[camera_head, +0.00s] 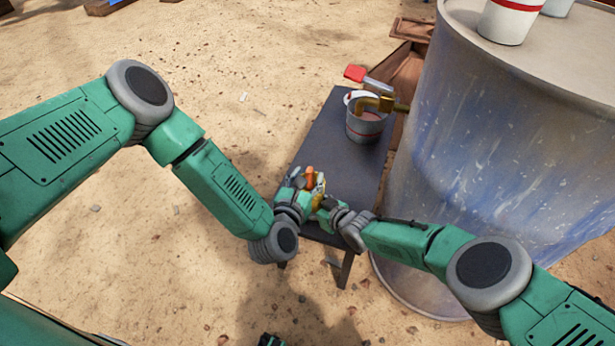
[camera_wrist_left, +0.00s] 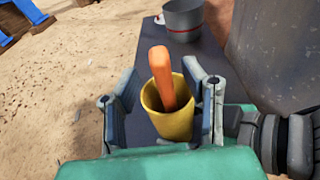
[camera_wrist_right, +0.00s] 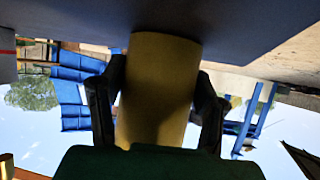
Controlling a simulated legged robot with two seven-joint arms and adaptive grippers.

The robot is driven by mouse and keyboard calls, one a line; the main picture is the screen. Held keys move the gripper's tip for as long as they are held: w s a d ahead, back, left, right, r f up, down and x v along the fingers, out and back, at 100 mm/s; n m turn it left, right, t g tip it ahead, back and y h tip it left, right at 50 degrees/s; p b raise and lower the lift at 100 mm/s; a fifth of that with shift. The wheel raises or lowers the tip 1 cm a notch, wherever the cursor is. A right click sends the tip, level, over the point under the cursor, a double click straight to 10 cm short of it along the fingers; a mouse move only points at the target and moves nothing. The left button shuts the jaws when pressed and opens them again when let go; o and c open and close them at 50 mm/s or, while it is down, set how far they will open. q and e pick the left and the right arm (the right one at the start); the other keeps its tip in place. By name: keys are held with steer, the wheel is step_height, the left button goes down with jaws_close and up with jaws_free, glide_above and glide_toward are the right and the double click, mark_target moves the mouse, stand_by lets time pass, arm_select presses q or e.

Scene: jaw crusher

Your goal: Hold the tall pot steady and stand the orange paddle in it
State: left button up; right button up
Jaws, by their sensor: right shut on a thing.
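The tall yellow pot (camera_wrist_left: 172,122) is upright on the near end of the dark table. The orange paddle (camera_wrist_left: 161,72) stands in it, leaning slightly, its upper part above the rim; its lower end is hidden inside. My left gripper (camera_wrist_left: 160,76) is open, its fingers spread on either side of the pot and paddle, apart from the paddle. My right gripper (camera_wrist_right: 158,80) is shut on the yellow pot, which fills the space between its fingers in the right wrist view (camera_wrist_right: 158,95). In the head view the paddle (camera_head: 309,176) shows between both hands; the pot is mostly hidden.
A large blue-grey drum (camera_head: 480,150) rises close to the table's right. The middle of the table (camera_head: 335,145) is clear.

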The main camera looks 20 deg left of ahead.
arm_select(q)
steer(key=s+r, duration=0.2)
steer(key=s, duration=0.9)
steer(key=shift+s, duration=0.4)
steer(key=shift+a, duration=0.1)
arm_select(e)
steer(key=o, duration=0.9)
steer(key=shift+d, duration=0.1)
